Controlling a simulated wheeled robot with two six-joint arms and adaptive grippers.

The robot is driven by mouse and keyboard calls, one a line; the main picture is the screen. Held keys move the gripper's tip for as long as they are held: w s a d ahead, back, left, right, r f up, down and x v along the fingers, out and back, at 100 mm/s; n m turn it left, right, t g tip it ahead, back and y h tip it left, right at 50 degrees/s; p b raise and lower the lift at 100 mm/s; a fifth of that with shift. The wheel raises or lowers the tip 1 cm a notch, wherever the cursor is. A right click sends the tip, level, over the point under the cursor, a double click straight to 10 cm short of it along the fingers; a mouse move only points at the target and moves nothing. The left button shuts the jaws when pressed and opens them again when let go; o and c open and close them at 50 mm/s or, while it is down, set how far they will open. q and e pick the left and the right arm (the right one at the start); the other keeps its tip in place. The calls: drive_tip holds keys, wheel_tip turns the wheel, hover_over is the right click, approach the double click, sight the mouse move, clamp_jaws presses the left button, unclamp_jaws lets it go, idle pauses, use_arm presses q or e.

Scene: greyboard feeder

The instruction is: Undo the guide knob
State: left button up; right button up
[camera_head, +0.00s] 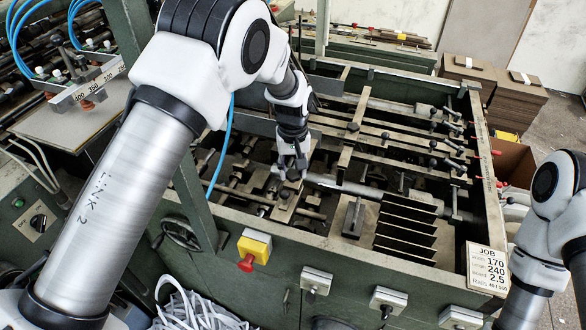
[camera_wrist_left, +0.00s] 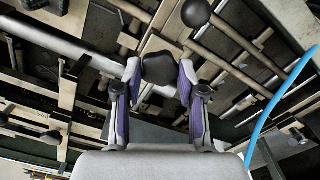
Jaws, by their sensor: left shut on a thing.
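The guide knob (camera_wrist_left: 160,68) is a dark, rounded knob on a pale guide bar in the left wrist view. It sits between the two purple-padded fingers of my left gripper (camera_head: 291,173), which is shut on it. In the head view the gripper reaches down into the green feeder frame (camera_head: 340,253) and its fingers hide most of the knob. My right arm shows at the right edge of the head view, but its gripper is out of sight.
Another dark ball knob (camera_wrist_left: 196,12) stands close by in the left wrist view. A blue hose (camera_wrist_left: 263,118) runs at the right there. Metal rods and upright dividers (camera_head: 405,233) fill the feeder. A job card (camera_head: 487,268) hangs on its front right corner.

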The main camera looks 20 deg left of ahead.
sight(293, 173)
use_arm(q)
drive_tip(key=shift+s+f, duration=0.15)
drive_tip(key=o, duration=1.1)
drive_tip(key=shift+o, duration=0.2)
drive_tip(key=shift+r, duration=0.2)
drive_tip(key=shift+r, duration=0.4)
wheel_tip(293, 173, up, 11)
